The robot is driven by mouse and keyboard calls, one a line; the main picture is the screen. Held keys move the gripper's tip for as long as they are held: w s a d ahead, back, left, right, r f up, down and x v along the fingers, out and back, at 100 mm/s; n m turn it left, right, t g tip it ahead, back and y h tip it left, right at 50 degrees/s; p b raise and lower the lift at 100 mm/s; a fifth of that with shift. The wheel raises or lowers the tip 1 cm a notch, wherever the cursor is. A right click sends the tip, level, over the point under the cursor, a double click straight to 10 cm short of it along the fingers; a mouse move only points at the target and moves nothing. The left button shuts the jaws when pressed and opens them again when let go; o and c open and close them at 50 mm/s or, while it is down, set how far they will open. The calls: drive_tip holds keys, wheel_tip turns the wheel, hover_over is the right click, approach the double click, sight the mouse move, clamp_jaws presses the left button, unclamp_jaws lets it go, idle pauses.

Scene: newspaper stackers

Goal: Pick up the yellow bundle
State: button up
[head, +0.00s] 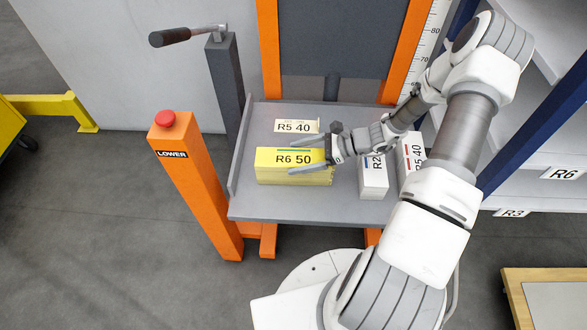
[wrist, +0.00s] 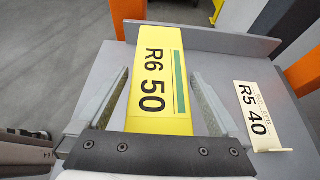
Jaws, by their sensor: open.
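The yellow bundle (head: 290,173), marked R6 50 with a green stripe, lies on the grey platform (head: 300,207) of the orange lift. In the wrist view the yellow bundle (wrist: 158,115) sits between the two fingers of my gripper (wrist: 162,88). My gripper (head: 310,155) is open, with one finger along each long side of the bundle. I cannot tell whether the fingers touch it. Part of the bundle's near end is hidden behind the gripper body in the wrist view.
White bundles R2 (head: 373,178) and R5 40 (head: 412,160) are on the platform's right. An orange post with a red button (head: 165,118) stands at left. Shelves (head: 535,165) are at right.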

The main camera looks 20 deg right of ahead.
clamp_jaws()
drive_tip(key=shift+w+r, duration=0.1)
idle(0.6)
drive_tip(key=shift+r, duration=0.15)
drive_tip(key=shift+r+p, duration=0.3)
drive_tip(key=shift+p, duration=0.05)
wheel_tip(320, 180, up, 4)
drive_tip(key=shift+d+f+p, duration=0.15)
drive_tip(key=shift+p, duration=0.7)
drive_tip(key=p+v, duration=0.3)
drive_tip(key=v, duration=1)
drive_tip(key=shift+w+r, duration=0.35)
drive_tip(key=shift+w, duration=0.05)
